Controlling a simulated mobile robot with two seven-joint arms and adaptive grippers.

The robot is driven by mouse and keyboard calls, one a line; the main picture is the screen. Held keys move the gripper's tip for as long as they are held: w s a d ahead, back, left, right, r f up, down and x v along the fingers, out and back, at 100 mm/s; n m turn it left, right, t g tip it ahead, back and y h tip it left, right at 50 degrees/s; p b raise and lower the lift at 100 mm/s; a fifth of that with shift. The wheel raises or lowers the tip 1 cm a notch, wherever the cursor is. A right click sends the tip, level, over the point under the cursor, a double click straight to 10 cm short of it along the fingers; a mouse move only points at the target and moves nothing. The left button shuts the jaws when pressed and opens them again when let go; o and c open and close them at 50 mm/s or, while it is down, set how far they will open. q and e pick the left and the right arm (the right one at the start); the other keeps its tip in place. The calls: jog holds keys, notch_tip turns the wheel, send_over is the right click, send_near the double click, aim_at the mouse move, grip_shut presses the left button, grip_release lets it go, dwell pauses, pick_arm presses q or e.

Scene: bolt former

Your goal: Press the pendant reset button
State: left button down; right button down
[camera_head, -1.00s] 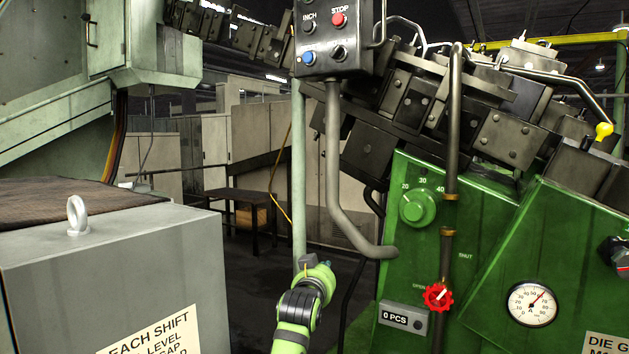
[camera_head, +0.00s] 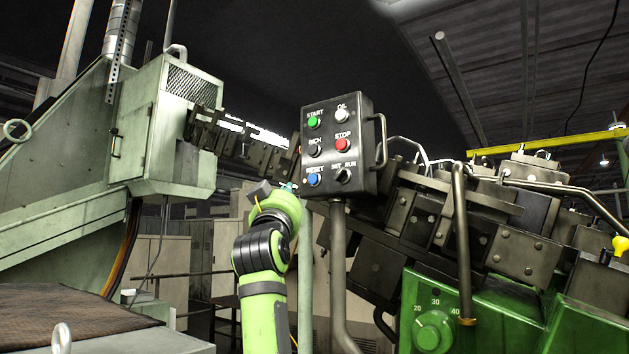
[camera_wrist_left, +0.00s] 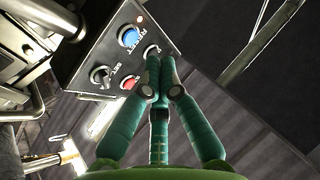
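The pendant (camera_head: 338,118) is a dark box on a grey post with labelled buttons. Its blue reset button (camera_head: 313,180) is at the lower left of the face, and it also shows in the left wrist view (camera_wrist_left: 129,36), close to its RESET label. My left gripper (camera_head: 288,187) is just left of the pendant, near the reset button's height. In the left wrist view its green fingers (camera_wrist_left: 159,90) are drawn together with nothing between them. The blue button appears up and left of the fingertips; I cannot tell the remaining gap. My right gripper is out of view.
Close to reset are the inch button (camera_head: 315,149), red stop button (camera_head: 342,145) and set/run switch (camera_head: 343,175). A handle (camera_head: 381,142) is on the pendant's right side. Dark chain links (camera_head: 240,140) run behind. The green machine (camera_head: 490,310) stands at lower right.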

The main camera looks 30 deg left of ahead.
aim_at(314, 179)
pick_arm(q)
jog(key=shift+n+y, duration=0.4)
jog(key=shift+y, duration=0.1)
jog(key=s+r, duration=0.1)
jog(key=r, duration=0.1)
jog(key=s+r, duration=0.1)
jog(key=r, duration=0.1)
jog(key=shift+s+a+r, duration=0.1)
jog(key=shift+s+a, duration=0.15)
jog(key=shift+s, duration=0.05)
jog(key=shift+w, duration=0.1)
jog(key=w+p, duration=0.8)
jog(key=shift+w+d+p, duration=0.35)
dwell(0.5)
